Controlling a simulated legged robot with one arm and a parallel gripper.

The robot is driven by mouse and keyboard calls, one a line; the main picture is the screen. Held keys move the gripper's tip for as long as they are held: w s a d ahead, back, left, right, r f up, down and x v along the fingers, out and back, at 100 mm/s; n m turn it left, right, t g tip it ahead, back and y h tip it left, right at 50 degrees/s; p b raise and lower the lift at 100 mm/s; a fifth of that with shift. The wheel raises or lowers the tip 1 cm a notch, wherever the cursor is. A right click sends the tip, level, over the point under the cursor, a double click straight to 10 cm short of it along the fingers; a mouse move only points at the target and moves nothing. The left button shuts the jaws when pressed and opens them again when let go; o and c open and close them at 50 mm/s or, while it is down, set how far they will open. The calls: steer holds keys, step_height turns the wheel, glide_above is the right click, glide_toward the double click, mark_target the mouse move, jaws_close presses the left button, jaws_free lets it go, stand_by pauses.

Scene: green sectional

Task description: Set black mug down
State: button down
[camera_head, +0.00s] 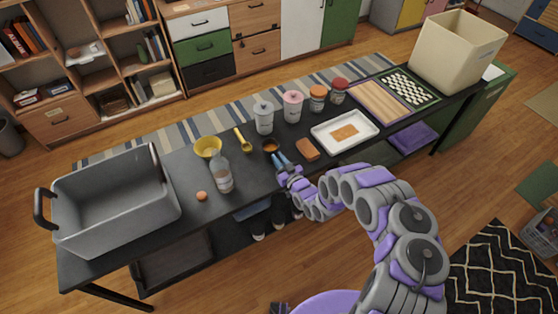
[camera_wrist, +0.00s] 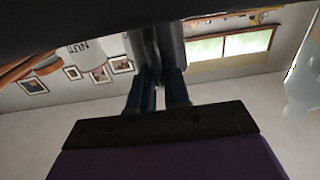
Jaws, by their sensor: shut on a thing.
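The black mug (camera_head: 270,145) shows in the head view near the middle of the long black table, with something orange-brown visible inside its rim. It looks upright. My gripper (camera_head: 279,160) reaches to it from the table's front side, its blue fingers closed at the mug's near side. Whether the mug's base touches the tabletop cannot be told. In the wrist view my gripper's fingers (camera_wrist: 158,92) run up to a dark shape that I cannot clearly make out.
Close around the mug are a sponge-like brown block (camera_head: 307,149), a white lidded cup (camera_head: 264,117), a yellow-handled tool (camera_head: 243,140) and a clear bottle (camera_head: 222,174). A white tray (camera_head: 325,142) lies to the right, a grey bin (camera_head: 75,205) far left.

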steer(key=c, duration=1.1)
jaws_free()
steer(key=shift+f, duration=0.15)
steer(key=shift+f+v, duration=0.15)
steer(key=shift+v, duration=4.25)
steer(key=shift+f+v, duration=0.2)
steer(key=shift+v, duration=4.15)
steer(key=shift+w+d, duration=0.15)
